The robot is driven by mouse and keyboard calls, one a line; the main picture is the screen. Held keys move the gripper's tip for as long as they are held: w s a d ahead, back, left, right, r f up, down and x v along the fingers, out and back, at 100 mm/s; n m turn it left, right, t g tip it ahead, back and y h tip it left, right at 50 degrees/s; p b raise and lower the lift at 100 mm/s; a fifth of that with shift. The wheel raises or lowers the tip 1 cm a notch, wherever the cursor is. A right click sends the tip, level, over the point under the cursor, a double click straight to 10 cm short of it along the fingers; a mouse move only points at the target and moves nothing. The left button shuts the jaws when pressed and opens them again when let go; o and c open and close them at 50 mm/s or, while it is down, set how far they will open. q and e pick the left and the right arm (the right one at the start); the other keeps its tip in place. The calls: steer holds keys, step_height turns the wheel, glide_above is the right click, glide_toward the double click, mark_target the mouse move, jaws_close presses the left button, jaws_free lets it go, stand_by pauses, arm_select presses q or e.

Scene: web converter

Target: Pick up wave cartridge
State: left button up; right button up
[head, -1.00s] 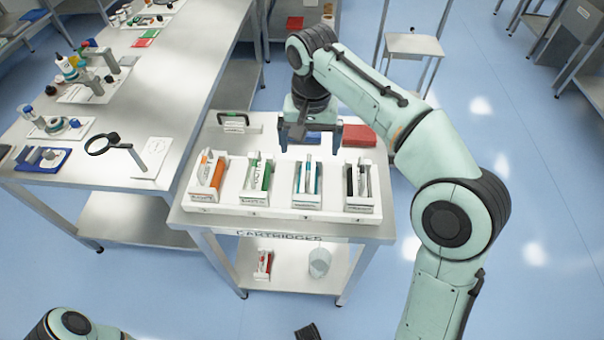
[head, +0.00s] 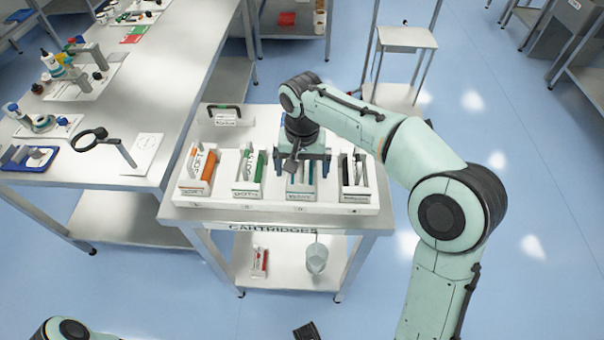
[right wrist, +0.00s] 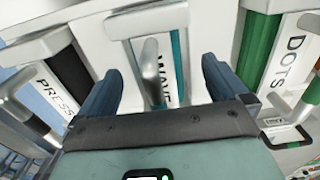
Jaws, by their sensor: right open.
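The wave cartridge (right wrist: 166,78), white and teal with "WAVE" lettering, stands in its white holder. In the head view it is the third from the left and is partly hidden by my right gripper (head: 303,167). In the right wrist view that gripper (right wrist: 158,82) is open, with one blue finger on each side of the wave cartridge. I cannot tell whether the fingers touch it.
The press cartridge (right wrist: 68,75) and the green dots cartridge (right wrist: 262,50) stand close on either side. An orange cartridge (head: 203,164) is at the rack's left end. A black-handled item (head: 226,115) lies behind. A lower shelf holds a red-and-white item (head: 260,262) and a cup (head: 316,258).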

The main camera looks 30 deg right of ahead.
steer(key=shift+r, duration=0.1)
steer(key=c, duration=1.4)
